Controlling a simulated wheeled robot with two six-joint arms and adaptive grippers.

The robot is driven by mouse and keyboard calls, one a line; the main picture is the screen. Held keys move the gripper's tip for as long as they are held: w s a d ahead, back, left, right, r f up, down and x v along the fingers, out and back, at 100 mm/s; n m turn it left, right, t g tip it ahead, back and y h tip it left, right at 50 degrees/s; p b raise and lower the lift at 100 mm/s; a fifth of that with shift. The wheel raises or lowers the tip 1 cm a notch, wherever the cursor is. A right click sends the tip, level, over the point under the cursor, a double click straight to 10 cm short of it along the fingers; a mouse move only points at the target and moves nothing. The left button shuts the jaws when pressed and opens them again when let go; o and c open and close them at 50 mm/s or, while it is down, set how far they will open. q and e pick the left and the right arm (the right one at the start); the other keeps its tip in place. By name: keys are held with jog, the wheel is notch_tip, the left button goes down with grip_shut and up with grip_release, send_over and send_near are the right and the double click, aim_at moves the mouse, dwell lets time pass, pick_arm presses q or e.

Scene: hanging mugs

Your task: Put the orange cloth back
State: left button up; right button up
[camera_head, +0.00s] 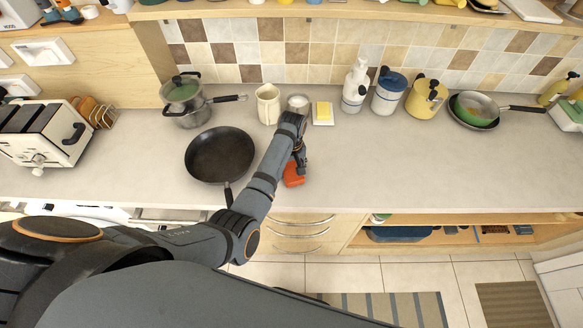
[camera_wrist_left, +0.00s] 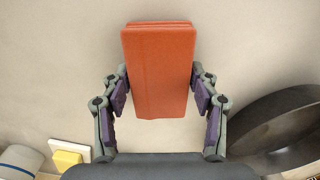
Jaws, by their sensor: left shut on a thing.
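The orange cloth (camera_head: 292,176) is a folded block at the front of the grey counter, partly hidden by my left gripper (camera_head: 299,163) in the head view. In the left wrist view the orange cloth (camera_wrist_left: 160,70) is upright in the picture, between the two fingers of my left gripper (camera_wrist_left: 161,90). The gripper is shut on the cloth from both sides. I cannot tell whether the cloth touches the counter or is held just above it. My right gripper is not in view.
A black frying pan (camera_head: 219,155) lies left of my arm; its side shows in the wrist view (camera_wrist_left: 280,130). Behind stand a pot (camera_head: 186,103), a cream jug (camera_head: 267,104) and a butter dish (camera_head: 323,113). The counter to the right of the cloth is clear.

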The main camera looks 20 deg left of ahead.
pick_arm(q)
jog(key=o, duration=1.2)
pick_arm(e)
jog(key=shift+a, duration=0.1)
pick_arm(q)
jog(key=shift+o, duration=1.4)
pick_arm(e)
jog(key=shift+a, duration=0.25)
pick_arm(q)
notch_tip(320, 180, up, 12)
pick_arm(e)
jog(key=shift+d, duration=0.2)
pick_arm(q)
jog(key=shift+f, duration=0.15)
